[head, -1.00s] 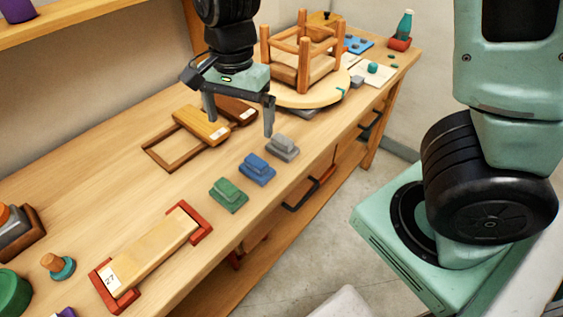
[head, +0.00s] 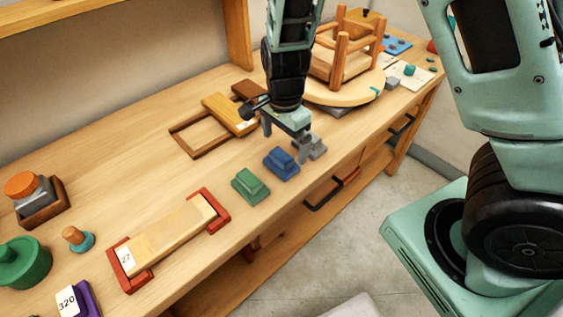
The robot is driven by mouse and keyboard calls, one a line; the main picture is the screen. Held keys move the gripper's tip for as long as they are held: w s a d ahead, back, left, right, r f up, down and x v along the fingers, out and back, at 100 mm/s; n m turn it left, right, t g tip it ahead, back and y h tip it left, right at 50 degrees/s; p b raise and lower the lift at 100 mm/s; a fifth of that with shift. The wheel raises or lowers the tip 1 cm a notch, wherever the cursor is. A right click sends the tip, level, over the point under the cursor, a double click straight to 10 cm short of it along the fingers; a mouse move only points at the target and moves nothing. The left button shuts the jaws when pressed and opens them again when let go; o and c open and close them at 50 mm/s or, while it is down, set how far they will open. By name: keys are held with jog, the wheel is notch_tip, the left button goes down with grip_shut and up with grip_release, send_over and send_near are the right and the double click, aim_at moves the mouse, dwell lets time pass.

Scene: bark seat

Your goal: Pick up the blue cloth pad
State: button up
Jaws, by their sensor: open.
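The blue cloth pad (head: 282,164) is a small stepped block on the wooden bench near its front edge, in the head view. It sits between a green pad (head: 250,186) and a grey pad (head: 313,147). My gripper (head: 284,140) is open and empty, just behind and above the blue pad in the picture, with its fingers pointing down. One finger overlaps the grey pad in the picture and partly hides it. I cannot tell its exact height above the bench.
A long wooden block in red end holders (head: 170,235) lies to the left. A wooden frame (head: 197,137) and brown blocks lie behind my gripper. An upturned stool (head: 345,60) stands on a round board (head: 345,92) at the back right. Black drawer handles (head: 325,194) stick out in front.

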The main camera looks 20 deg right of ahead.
aim_at(284, 153)
notch_tip(284, 153, down, 5)
jog(key=shift+s+f, duration=0.15)
jog(key=shift+a, duration=0.1)
jog(key=c, duration=1.1)
notch_tip(284, 153, up, 10)
jog(key=shift+r+p, duration=0.1)
jog(key=shift+p, duration=0.35)
